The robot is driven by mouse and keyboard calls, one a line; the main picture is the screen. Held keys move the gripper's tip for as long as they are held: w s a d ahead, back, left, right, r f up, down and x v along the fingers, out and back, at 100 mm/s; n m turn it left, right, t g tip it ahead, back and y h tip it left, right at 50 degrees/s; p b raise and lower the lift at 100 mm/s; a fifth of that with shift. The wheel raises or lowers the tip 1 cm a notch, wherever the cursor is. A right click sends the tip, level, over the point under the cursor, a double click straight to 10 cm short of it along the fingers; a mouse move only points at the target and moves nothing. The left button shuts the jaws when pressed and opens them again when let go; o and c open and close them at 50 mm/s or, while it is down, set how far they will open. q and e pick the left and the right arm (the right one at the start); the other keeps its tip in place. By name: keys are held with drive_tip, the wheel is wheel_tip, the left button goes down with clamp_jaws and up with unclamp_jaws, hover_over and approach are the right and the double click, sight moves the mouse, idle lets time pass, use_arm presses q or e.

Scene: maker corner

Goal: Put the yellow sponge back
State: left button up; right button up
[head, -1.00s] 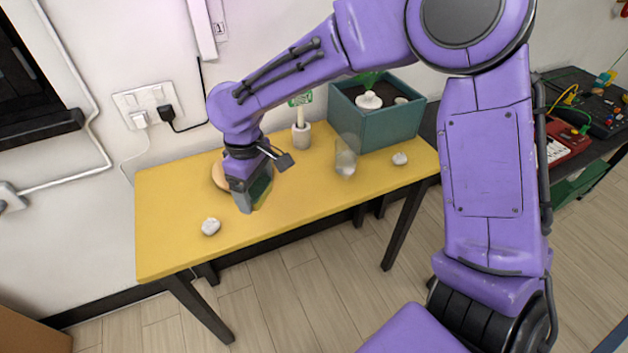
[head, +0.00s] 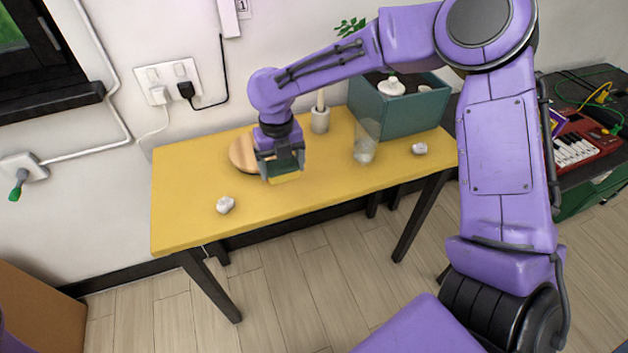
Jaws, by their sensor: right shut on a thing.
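My right gripper (head: 283,176) hangs over the middle of the yellow table (head: 190,225), pointing down. It is shut on the yellow sponge (head: 287,178), which shows a yellow lower part and a darker green upper part between the fingers. The sponge appears a little above the tabletop, but I cannot tell the exact gap. My left gripper is not in view.
A round wooden disc (head: 240,152) lies just left of the gripper, partly hidden. A white holder (head: 320,121), a clear glass (head: 364,150) and a teal planter box (head: 405,117) stand behind and right. White lumps (head: 225,205) (head: 419,148) lie at both sides.

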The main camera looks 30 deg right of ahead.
drive_tip(key=p, duration=0.1)
approach(314, 187)
drive_tip(key=shift+s+a+f, duration=0.1)
drive_tip(key=shift+a+f, duration=0.1)
drive_tip(key=shift+a, duration=0.4)
drive_tip(key=shift+s+a+f, duration=0.1)
drive_tip(key=shift+a+f, duration=0.05)
drive_tip(key=shift+a, duration=0.4)
drive_tip(key=d+f, duration=0.2)
drive_tip(key=f, duration=0.1)
drive_tip(key=shift+w+d, duration=0.1)
drive_tip(key=shift+d, duration=0.05)
wheel_tip(314, 187, down, 3)
drive_tip(key=shift+f, duration=0.1)
drive_tip(key=o, duration=0.9)
drive_tip(key=shift+c, duration=0.2)
drive_tip(key=shift+r+p, duration=0.2)
drive_tip(key=shift+p, duration=0.1)
wheel_tip(314, 187, up, 12)
drive_tip(key=shift+b, duration=0.35)
